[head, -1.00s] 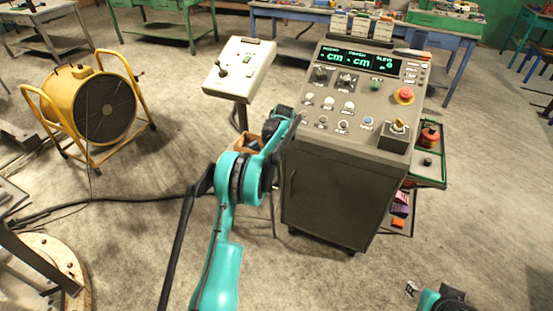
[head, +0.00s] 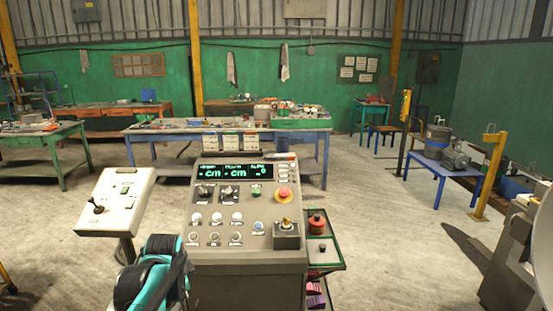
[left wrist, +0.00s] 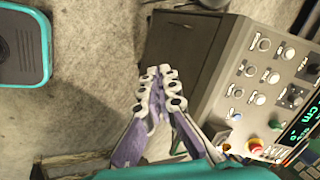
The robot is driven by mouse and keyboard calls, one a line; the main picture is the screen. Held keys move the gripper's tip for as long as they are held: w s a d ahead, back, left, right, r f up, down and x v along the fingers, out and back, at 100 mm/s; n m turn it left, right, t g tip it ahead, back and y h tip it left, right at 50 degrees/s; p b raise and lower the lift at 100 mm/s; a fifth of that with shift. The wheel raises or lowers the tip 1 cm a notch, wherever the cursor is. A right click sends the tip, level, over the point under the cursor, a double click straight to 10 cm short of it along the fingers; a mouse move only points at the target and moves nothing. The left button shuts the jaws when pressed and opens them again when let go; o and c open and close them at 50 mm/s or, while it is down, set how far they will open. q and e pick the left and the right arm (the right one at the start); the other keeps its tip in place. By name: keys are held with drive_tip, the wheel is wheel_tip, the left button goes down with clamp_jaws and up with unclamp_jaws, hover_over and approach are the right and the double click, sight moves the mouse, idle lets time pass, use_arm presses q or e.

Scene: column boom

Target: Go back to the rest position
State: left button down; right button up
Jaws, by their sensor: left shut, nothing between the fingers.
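My left gripper (left wrist: 160,90) is in the left wrist view, with its fingers together and nothing between them. It is in front of the grey control console, whose button panel (left wrist: 262,75) lies to its right in that view. In the head view only a teal and black part of my left arm shows at the bottom, at the lower left of the console (head: 250,262); the gripper is hidden or out of frame there. My right gripper is in neither current view.
A white joystick pedestal (head: 115,200) stands left of the console. A cart (head: 325,250) with a red item stands at its right. A blue-legged workbench (head: 225,128) is behind. A low blue table (head: 450,175) stands at right. Open floor lies between them.

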use_arm(q)
drive_tip(key=s+d+f+n+t, duration=0.1)
drive_tip(key=s+d+n, duration=0.1)
drive_tip(key=s+n, duration=0.2)
drive_tip(key=s+d+f+n+h, duration=0.1)
drive_tip(key=s+d+f+n, duration=0.1)
drive_tip(key=s, duration=0.8)
drive_tip(key=s+d+f+n+t, duration=0.1)
drive_tip(key=s+d+n, duration=0.2)
drive_tip(key=s+n, duration=0.3)
drive_tip(key=shift+s+d+f+t, duration=0.3)
drive_tip(key=shift+s+d+f, duration=0.05)
drive_tip(key=shift+s, duration=0.5)
